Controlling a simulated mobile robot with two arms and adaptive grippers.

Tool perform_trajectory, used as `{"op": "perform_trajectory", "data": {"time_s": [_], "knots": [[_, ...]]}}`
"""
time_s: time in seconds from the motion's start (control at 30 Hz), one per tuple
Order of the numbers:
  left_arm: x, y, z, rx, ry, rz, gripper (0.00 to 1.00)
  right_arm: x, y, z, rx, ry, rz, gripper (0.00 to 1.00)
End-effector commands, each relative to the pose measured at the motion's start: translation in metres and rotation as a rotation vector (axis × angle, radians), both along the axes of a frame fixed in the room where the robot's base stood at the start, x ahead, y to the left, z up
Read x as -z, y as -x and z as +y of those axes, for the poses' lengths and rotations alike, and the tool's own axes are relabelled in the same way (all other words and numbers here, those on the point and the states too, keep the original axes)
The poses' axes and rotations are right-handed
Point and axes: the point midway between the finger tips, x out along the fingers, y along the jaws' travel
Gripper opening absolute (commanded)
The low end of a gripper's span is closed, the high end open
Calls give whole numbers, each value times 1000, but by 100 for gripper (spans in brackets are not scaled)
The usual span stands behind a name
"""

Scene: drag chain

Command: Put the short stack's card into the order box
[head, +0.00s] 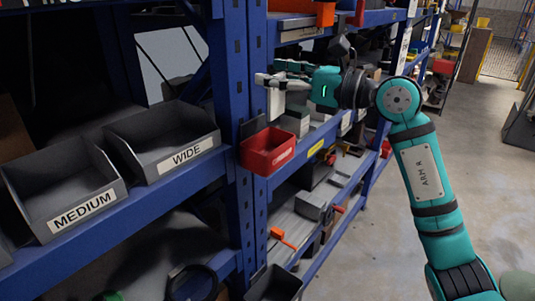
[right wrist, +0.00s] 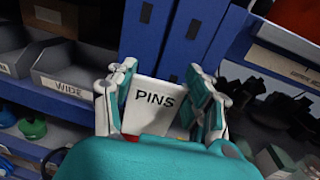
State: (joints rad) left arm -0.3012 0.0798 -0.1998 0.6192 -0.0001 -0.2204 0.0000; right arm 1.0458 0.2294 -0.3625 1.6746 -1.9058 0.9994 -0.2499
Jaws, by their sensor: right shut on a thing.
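My right gripper (head: 265,80) is shut on a white card (head: 275,102) in front of the blue rack post. In the right wrist view the card (right wrist: 155,104) reads "PINS" and stands between the two fingers (right wrist: 160,92). A small red box (head: 267,151) with a pale label hangs at the shelf edge just below the card, apart from it. No label I can read says order box. A short stack cannot be made out. My left gripper is not in view.
Grey bins marked "MEDIUM" (head: 70,192) and "WIDE" (head: 165,145) stand on the left shelf. A dark open bin (head: 274,284) sits low by the post. Cartons (head: 295,121) stand right of the red box. The floor (head: 490,200) at right is clear.

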Motion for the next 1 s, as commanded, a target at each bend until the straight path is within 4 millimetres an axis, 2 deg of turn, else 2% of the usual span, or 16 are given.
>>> {"op": "perform_trajectory", "data": {"time_s": [0.17,0.2,0.4,0.77,1.0], "knots": [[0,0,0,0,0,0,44,-1,0,0,0,0,-1,29],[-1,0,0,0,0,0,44,-1,0,0,0,0,-1,52],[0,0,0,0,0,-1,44,0,0,0,0,0,0,78],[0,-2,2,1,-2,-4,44,0,2,-5,1,0,-1,79],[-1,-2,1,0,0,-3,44,0,22,-42,5,3,-1,79]]}}
